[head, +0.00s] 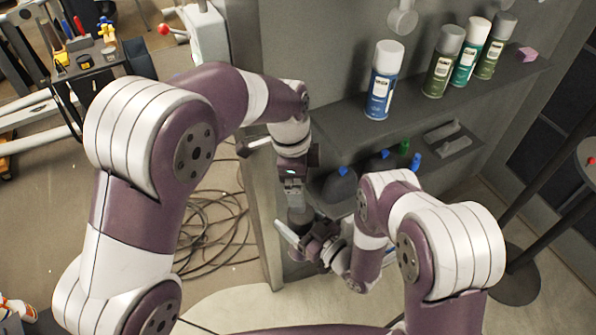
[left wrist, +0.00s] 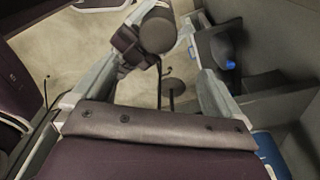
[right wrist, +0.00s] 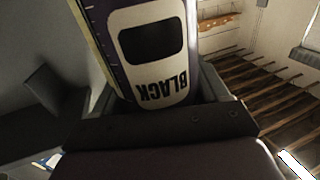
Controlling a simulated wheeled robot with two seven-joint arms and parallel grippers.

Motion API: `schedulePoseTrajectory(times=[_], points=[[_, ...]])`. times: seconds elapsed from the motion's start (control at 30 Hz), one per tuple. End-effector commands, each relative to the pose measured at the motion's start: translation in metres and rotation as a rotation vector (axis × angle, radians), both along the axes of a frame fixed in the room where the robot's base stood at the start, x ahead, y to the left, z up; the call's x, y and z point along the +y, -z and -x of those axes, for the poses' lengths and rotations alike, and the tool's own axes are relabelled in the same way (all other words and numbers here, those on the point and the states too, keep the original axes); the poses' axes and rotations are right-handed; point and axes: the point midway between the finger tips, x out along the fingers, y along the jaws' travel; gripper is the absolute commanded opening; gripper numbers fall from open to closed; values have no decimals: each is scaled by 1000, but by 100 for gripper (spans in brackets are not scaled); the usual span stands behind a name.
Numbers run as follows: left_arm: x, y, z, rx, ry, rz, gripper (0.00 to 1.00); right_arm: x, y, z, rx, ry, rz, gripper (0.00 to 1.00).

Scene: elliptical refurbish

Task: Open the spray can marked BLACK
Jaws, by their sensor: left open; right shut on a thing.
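The spray can (right wrist: 155,75) marked BLACK fills the right wrist view, its label upside down there. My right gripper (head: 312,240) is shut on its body. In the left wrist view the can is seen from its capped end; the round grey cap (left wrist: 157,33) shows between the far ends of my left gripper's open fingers. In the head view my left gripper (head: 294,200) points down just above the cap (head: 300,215). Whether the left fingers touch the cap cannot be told. Most of the can's body is hidden in the head view.
A grey shelf (head: 425,115) to the right carries a blue-labelled can (head: 383,80), several green-toned cans and a pink block (head: 527,54). A lower shelf holds dark bottles with blue tops (head: 340,184). A cable coil (head: 212,225) lies on the floor at left.

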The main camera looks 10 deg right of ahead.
Motion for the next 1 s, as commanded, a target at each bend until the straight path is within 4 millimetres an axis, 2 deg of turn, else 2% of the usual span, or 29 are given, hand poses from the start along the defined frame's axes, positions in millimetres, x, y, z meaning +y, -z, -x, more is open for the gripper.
schedulePoseTrajectory(times=[0.03,0.2,0.33,0.5,0.77,0.8,0.97,1.0], points=[[-1,13,1,4,1,-3,99,0,-1,0,-2,0,-1,2],[-6,54,2,4,-1,-3,99,0,-1,0,-2,0,-1,2],[-9,77,2,1,-3,-1,99,0,-1,0,-2,0,-1,2],[-10,91,2,-1,-3,-1,99,0,-1,0,-2,0,-1,2],[-11,92,2,-1,-3,0,99,0,-1,0,-2,0,-1,2],[-11,92,2,0,-4,0,86,0,-1,0,-2,0,-1,2],[-11,92,1,-4,-5,1,34,0,0,0,-2,-1,-1,2],[-11,91,1,-5,-5,2,31,0,0,0,-1,-2,-1,2]])
